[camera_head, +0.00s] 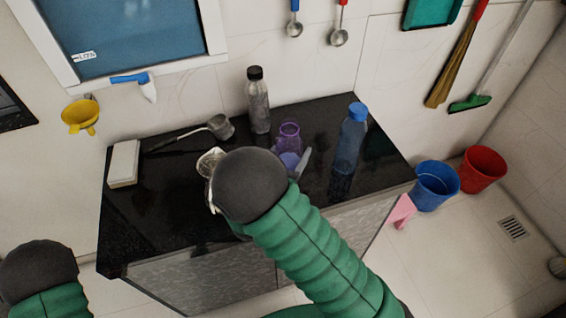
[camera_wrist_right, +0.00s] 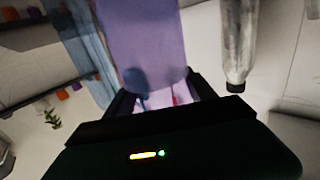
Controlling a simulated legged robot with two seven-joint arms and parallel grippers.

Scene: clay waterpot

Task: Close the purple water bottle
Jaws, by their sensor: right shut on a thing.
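The purple bottle (camera_head: 289,134) stands upright on the black counter, its top open and without a lid in the head view. A lighter purple lid (camera_head: 290,160) shows just in front of it, partly hidden by my right arm. My right gripper (camera_head: 294,164) is shut on this lid. In the right wrist view the gripper's fingers (camera_wrist_right: 160,97) flank a pale purple piece, with the purple bottle (camera_wrist_right: 145,35) large and close beyond them. I cannot tell whether lid and bottle touch. My left gripper is not in view; only a part of my left arm shows.
A clear bottle with a black cap (camera_head: 259,105) stands behind left, and a blue bottle (camera_head: 349,140) stands to the right. A ladle (camera_head: 219,127), a white block (camera_head: 124,163) and a partly hidden pale dish (camera_head: 208,161) are on the counter (camera_head: 150,215). The front left is clear.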

